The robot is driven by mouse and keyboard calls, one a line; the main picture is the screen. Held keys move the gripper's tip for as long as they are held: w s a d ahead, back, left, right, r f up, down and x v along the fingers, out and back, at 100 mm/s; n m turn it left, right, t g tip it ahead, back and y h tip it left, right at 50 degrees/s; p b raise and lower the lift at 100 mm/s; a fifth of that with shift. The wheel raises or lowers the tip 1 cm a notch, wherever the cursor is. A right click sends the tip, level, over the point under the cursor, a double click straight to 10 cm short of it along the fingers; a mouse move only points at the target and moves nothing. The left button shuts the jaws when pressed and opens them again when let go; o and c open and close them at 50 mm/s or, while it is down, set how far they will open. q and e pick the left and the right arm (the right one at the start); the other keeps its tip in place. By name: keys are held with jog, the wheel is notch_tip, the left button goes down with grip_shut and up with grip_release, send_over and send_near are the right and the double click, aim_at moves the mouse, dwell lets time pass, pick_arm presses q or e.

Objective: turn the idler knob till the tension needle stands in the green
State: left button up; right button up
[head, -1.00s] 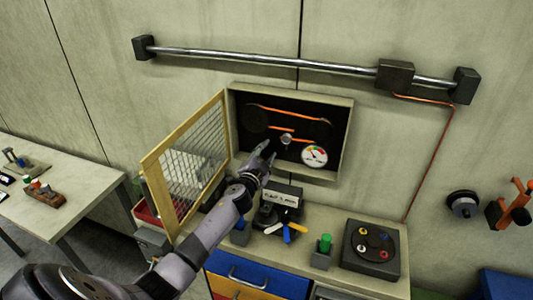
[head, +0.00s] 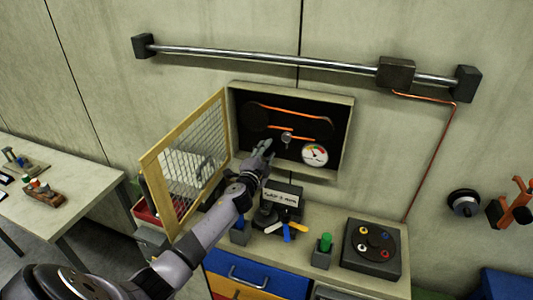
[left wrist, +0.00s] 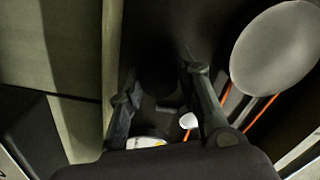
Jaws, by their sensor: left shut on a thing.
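My left gripper (head: 267,146) reaches up into the open dark cabinet. It is shut on the idler knob, which its fingers mostly hide; between the fingers in the left wrist view (left wrist: 160,85) only a dark shape shows. A small silver round part (head: 287,140) sits just right of the fingers, under the orange belt (head: 290,112). The round tension gauge (head: 314,155) is to its right, white with red and green marks; its needle is too small to read surely. The gauge's edge also shows low in the left wrist view (left wrist: 146,142). My right gripper is not seen.
The yellow-framed mesh door (head: 185,160) stands open left of my arm. Below the cabinet, the bench holds a black labelled block (head: 283,203), coloured handles, a green-topped piece (head: 325,243) and a dark plate with coloured knobs (head: 372,248). A metal rail runs above.

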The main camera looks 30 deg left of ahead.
pick_arm(q)
jog(key=m, duration=0.3)
jog(key=shift+f+m+b, duration=0.1)
jog(key=shift+m+b, duration=0.2)
jog(key=shift+m, duration=0.1)
jog(key=m, duration=0.3)
jog(key=shift+m, duration=0.3)
jog(key=m, duration=0.3)
jog(key=shift+f+m, duration=0.1)
jog(key=shift+m, duration=1.8)
jog(key=shift+f, duration=0.1)
jog(key=o, duration=1.1)
jog(key=shift+o, duration=0.2)
